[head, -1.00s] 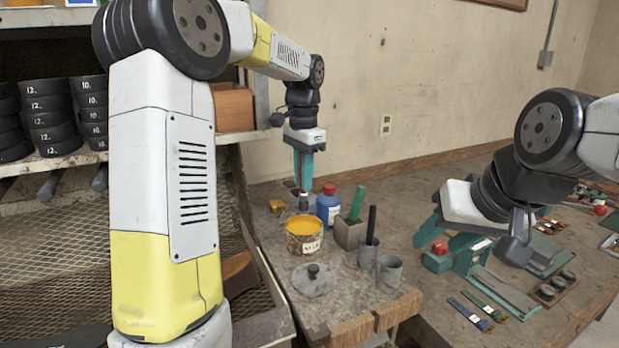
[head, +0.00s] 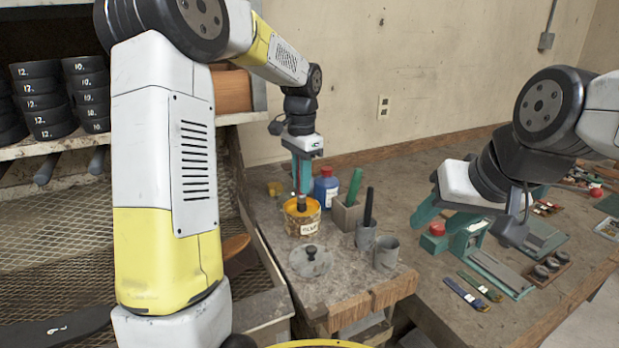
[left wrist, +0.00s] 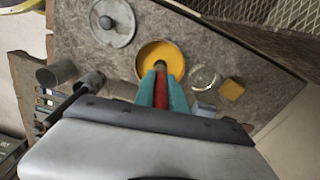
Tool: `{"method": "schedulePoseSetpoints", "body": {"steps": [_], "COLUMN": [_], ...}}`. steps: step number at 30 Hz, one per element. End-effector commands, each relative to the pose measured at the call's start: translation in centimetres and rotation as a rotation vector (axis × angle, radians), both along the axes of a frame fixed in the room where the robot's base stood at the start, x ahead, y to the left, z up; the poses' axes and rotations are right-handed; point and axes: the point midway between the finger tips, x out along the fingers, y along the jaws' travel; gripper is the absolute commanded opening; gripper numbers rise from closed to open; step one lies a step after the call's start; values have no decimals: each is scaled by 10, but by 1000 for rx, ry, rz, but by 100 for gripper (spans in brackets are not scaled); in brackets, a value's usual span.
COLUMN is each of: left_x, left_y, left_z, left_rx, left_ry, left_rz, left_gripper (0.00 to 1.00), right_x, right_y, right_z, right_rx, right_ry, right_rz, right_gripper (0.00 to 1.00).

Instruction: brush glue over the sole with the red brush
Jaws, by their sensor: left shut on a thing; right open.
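My left gripper (head: 301,186) is shut on the red brush (left wrist: 161,88), which points down between its teal fingers. The brush's dark lower end (head: 302,203) is at the mouth of the glue pot (head: 309,228), a labelled tin of yellow-orange glue. The left wrist view shows the brush end over the glue inside the pot (left wrist: 176,50); how deep it sits I cannot tell. A dark sole-shaped piece (head: 65,326) with a white mark lies at the lower left, partly cut off. My right gripper (head: 441,214) is open and empty above the bench at the right.
A lid (head: 310,262) lies in front of the pot. A blue bottle (head: 326,189), a holder with a green handle (head: 354,187) and grey cups (head: 386,253) stand close by. A red-topped teal tool (head: 464,243) and brushes (head: 465,294) lie to the right.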

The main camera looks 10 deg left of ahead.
Motion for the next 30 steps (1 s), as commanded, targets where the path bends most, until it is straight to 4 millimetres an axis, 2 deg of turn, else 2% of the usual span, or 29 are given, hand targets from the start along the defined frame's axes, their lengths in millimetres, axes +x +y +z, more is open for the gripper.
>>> {"method": "schedulePoseSetpoints", "body": {"steps": [30], "left_x": [0], "left_y": [0], "left_z": [-6], "left_rx": [-1], "left_ry": [-1], "left_rz": [0], "left_gripper": [0], "right_x": [0], "right_y": [0], "right_z": [0], "right_rx": [0], "right_ry": [0], "right_rz": [0], "right_gripper": [45]}}
